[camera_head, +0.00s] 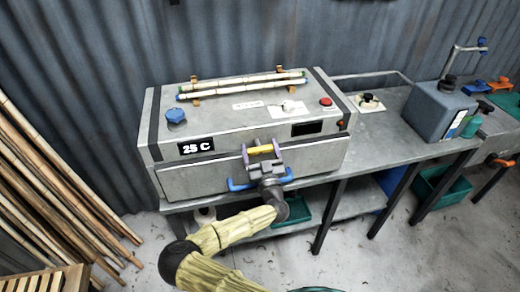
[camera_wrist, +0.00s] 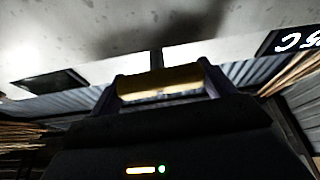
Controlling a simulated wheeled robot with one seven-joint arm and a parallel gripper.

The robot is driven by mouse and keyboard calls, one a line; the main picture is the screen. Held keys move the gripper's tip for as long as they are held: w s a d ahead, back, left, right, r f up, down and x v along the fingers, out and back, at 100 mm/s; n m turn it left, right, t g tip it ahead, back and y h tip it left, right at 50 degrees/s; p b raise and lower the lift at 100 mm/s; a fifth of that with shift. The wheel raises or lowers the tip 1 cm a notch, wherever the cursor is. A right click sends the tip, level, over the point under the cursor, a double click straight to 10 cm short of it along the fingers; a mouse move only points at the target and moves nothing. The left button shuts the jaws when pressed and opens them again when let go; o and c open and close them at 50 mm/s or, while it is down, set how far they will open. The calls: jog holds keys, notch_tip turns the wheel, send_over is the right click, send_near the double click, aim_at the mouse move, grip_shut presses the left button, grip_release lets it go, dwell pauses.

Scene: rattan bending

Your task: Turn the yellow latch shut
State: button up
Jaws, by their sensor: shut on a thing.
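The yellow latch (camera_head: 261,149) is a short bar on the front upper edge of the grey steam box (camera_head: 220,176). It lies across, close to level, in the head view. My gripper (camera_head: 263,155) is at the box front and its two fingers are shut on the latch. In the wrist view the yellow latch (camera_wrist: 158,84) lies across the picture between the two fingers (camera_wrist: 160,88). A blue handle (camera_head: 238,185) shows below on the box front, partly behind my gripper.
The box top holds bamboo poles (camera_head: 241,87), a blue knob (camera_head: 176,116), a white switch (camera_head: 289,106) and a red button (camera_head: 326,102). A display (camera_head: 197,146) reads 25 C. A grey container (camera_head: 438,108) stands on the bench at right. Long canes (camera_head: 60,180) lean at left.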

jog(key=shift+n+g+y+b, duration=0.3)
jog(key=shift+n+y, duration=0.4)
jog(key=shift+n, duration=0.8)
jog(key=shift+n+g+y+b, duration=0.3)
jog(key=shift+n+y, duration=0.4)
jog(key=shift+n, duration=0.8)
jog(key=o, duration=0.9)
jog(key=b+v, duration=0.5)
jog(key=v, duration=1.2)
jog(key=shift+s+b, duration=0.2)
jog(key=shift+b, duration=0.1)
